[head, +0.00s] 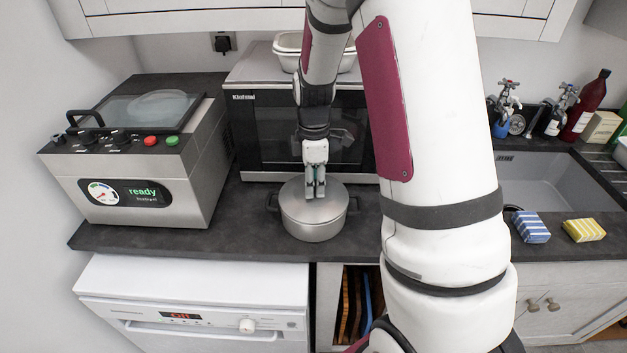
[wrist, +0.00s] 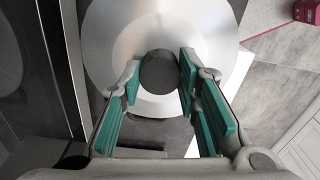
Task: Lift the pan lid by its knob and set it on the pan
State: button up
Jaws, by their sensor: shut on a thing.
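The grey pan (head: 313,231) stands on the dark worktop in front of the microwave, with a small handle on each side. The round silver-grey lid (head: 293,202) covers its top; I cannot tell whether it rests on the rim or sits just above it. My gripper (head: 315,192) points down over the middle of the lid. In the wrist view the lid (wrist: 110,45) is a bright disc with a dark round knob (wrist: 160,72) between my green-padded fingers. My gripper is shut on the knob. The pan is mostly hidden under the lid there.
A grey machine (head: 150,160) with a clear cover is at left. The sink (head: 550,180), a blue sponge (head: 531,227) and a yellow sponge (head: 584,230) are at right. Worktop left of the pan is clear.

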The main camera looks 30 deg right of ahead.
jog(key=shift+f, duration=0.2)
dwell(0.5)
jog(key=o, duration=1.7)
jog(key=shift+o, duration=0.2)
jog(key=shift+r+p, duration=1.4)
jog(key=shift+r, duration=2.6)
